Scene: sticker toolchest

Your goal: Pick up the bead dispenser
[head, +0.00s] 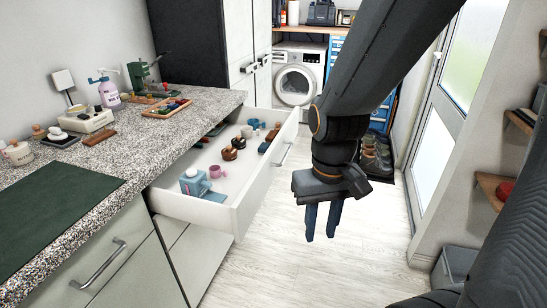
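My gripper (321,236) hangs over the floor to the right of the open drawer, fingers down. A gap shows between its two dark blue fingers and nothing is in it. No object is clearly marked as the bead dispenser. A blue-grey dispenser-like container (193,184) stands at the near end of the open white drawer (262,178). A lilac pump bottle (109,95) stands on the speckled counter near the wall. I cannot tell for sure which one is the bead dispenser. Both are well left of my gripper and apart from it.
A pink mug (216,171), brown round items (230,153) and other small things lie in the drawer. The counter (140,135) holds a green mat (45,215), a bead tray (166,107) and a green tool (139,75). The floor (290,265) right of the drawer is clear.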

